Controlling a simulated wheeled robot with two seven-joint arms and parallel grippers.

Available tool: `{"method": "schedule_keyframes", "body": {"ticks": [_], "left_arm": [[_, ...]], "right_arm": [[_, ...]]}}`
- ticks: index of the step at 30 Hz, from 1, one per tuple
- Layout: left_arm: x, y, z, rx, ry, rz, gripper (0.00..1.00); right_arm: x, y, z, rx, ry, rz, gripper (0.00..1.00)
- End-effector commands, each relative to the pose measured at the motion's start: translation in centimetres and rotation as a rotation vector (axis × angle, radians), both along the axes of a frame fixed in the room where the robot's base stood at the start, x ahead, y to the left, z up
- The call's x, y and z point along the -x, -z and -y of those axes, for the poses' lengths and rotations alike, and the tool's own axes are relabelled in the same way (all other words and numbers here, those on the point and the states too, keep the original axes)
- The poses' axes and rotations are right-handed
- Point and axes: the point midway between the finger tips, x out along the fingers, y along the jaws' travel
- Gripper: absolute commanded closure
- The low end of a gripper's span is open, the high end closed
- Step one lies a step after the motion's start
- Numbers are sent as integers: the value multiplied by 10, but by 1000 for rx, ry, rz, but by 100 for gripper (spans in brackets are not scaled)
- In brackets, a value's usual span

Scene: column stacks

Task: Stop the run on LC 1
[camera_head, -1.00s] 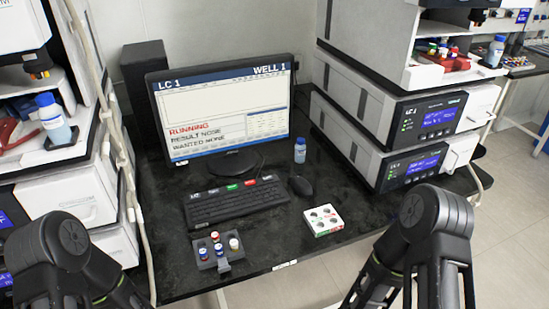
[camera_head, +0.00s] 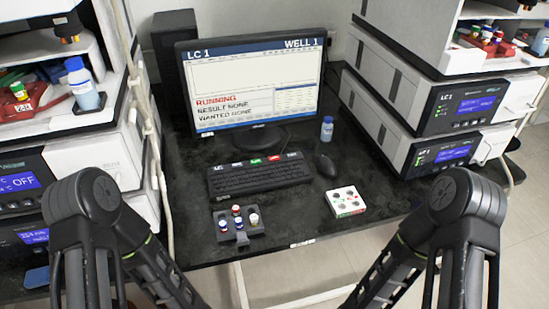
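The monitor (camera_head: 256,78) shows LC 1 at top left, WELL 1 at top right, RUNNING in red, then RESULT NONE and WANTED NONE. The black keyboard (camera_head: 258,178) lies in front of it. The instrument marked LC 1 (camera_head: 464,104) is the upper unit at right, with a lit blue display. Both my arms show at the bottom left and bottom right, bent downward. Neither gripper's fingertips are in the picture, and nothing touches the keyboard.
A dark rack (camera_head: 238,240) with several capped vials sits at the bench's front. A white-red-green well block (camera_head: 345,201), a mouse (camera_head: 326,166) and a blue-capped bottle (camera_head: 326,129) stand right of the keyboard. Instrument stacks flank the bench. The dark bench top (camera_head: 290,213) has free room.

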Motion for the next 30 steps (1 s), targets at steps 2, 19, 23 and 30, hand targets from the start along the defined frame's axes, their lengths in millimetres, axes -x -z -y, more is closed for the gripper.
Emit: {"method": "schedule_keyframes", "body": {"ticks": [2, 19, 23, 30], "left_arm": [[0, 0, 0, 0, 0, 0, 64], [0, 0, 0, 0, 0, 0, 100], [0, 0, 0, 0, 0, 0, 100], [0, 0, 0, 0, 0, 0, 100]], "right_arm": [[0, 0, 0, 0, 0, 0, 64], [0, 0, 0, 0, 0, 0, 64], [0, 0, 0, 0, 0, 0, 64], [0, 0, 0, 0, 0, 0, 64]]}}
